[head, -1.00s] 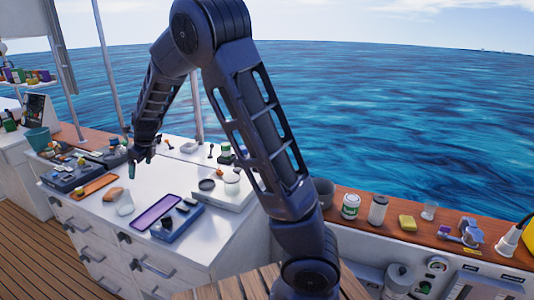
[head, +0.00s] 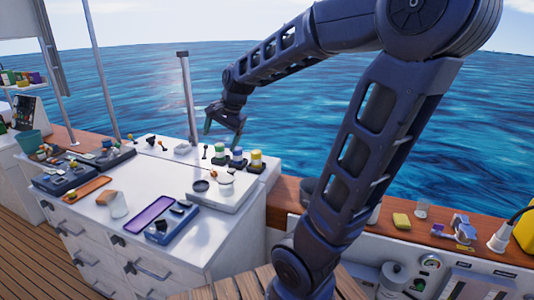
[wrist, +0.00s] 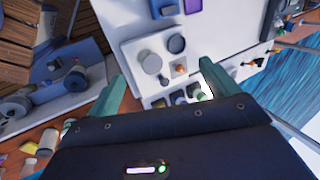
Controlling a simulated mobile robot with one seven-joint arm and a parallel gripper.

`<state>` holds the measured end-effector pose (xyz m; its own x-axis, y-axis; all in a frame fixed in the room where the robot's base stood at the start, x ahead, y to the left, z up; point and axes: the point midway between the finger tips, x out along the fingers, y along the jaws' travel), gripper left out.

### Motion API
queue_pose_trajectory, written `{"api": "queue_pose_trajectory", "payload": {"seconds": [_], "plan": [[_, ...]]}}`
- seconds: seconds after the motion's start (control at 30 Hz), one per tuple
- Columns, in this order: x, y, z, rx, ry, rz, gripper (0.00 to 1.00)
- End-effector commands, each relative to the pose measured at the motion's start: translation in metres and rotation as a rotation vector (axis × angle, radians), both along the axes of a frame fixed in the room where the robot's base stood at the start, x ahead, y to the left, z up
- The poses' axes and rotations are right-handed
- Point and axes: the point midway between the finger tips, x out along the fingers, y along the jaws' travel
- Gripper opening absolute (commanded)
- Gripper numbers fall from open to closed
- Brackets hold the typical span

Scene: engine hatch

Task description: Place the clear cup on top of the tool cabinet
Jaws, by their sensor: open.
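In the head view a small clear cup (head: 421,210) stands on the wooden ledge at the right, beside a yellow sponge. A translucent whitish cup-like object (head: 118,205) stands on the white top of the tool cabinet (head: 150,182). I cannot tell for sure which is the task's clear cup. My gripper (head: 222,132) is open and empty, pointing down above the back right part of the cabinet, well left of the cup on the ledge. In the wrist view its two teal fingers (wrist: 163,65) are wide apart over the cabinet's items.
A purple tray (head: 150,214), a blue bin (head: 171,228) and an orange tray (head: 88,189) lie on the cabinet. Several capped bottles (head: 237,160) stand at its back right. A yellow sponge (head: 401,220) and a purple-grey device (head: 461,227) flank the ledge cup. Bare cabinet top shows between items.

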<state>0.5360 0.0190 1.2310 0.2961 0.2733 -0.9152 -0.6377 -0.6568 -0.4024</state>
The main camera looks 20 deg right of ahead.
Motion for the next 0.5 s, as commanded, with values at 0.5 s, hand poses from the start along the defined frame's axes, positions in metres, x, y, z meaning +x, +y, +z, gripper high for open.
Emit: {"api": "queue_pose_trajectory", "payload": {"seconds": [0.5], "plan": [[-0.13, -0.086, 0.0, -0.421, -0.191, 0.546, 0.87]]}}
